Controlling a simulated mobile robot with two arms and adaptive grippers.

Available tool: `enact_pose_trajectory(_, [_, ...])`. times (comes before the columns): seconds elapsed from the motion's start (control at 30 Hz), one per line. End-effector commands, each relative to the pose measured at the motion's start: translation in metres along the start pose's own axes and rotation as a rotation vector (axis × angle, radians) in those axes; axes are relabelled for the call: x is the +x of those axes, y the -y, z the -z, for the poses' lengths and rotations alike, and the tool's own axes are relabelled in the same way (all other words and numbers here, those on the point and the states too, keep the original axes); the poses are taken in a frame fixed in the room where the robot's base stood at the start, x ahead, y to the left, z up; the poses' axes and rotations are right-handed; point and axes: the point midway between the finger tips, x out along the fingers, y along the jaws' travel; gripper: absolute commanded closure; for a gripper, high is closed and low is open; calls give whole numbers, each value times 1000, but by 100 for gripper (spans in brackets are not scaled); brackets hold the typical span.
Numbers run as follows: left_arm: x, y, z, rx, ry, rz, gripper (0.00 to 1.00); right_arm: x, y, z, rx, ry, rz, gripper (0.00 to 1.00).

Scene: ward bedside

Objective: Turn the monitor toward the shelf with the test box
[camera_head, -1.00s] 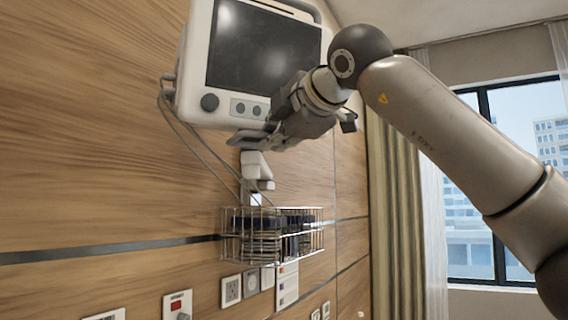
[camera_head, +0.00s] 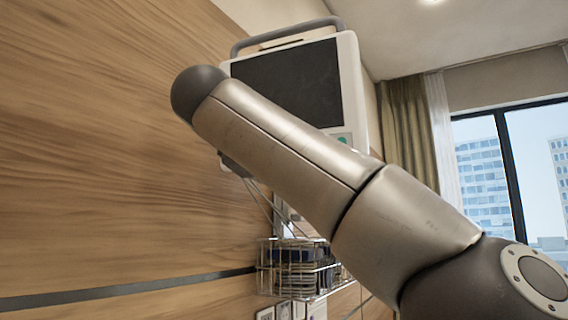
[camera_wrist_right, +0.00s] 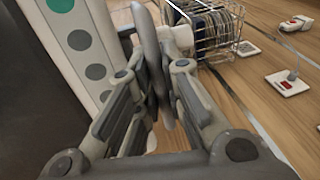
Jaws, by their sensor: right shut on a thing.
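The monitor (camera_head: 290,85), white with a dark screen and a grey top handle, is up on the wood wall in the head view. In the right wrist view the monitor's white bezel (camera_wrist_right: 85,45) with green and grey buttons is close on the left. My right gripper (camera_wrist_right: 157,65) is shut on a thin grey part at the monitor's edge. My left gripper, the shelf and the test box are not in view.
A wire basket (camera_head: 300,268) with dark coiled items hangs below the monitor, and shows in the wrist view (camera_wrist_right: 215,38) just beyond the gripper. Wall sockets (camera_wrist_right: 288,83) sit beside it. A curtain (camera_head: 408,120) and window (camera_head: 500,170) are at the right.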

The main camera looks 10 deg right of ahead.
Motion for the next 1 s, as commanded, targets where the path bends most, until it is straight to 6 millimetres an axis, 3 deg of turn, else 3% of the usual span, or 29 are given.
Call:
enact_pose_trajectory(0.2, [-9,5,0,2,1,5,60,0,1,3,10,59,4,100])
enact_pose_trajectory(0.73, [-11,6,0,2,2,7,60,1,2,3,15,79,4,100])
enact_pose_trajectory(0.77, [-11,6,0,2,2,7,60,1,2,3,15,79,4,88])
enact_pose_trajectory(0.9, [-11,7,-1,1,2,8,60,1,2,3,15,79,3,70])
enact_pose_trajectory(1.0, [-11,7,-1,1,2,8,60,1,1,2,16,79,2,69])
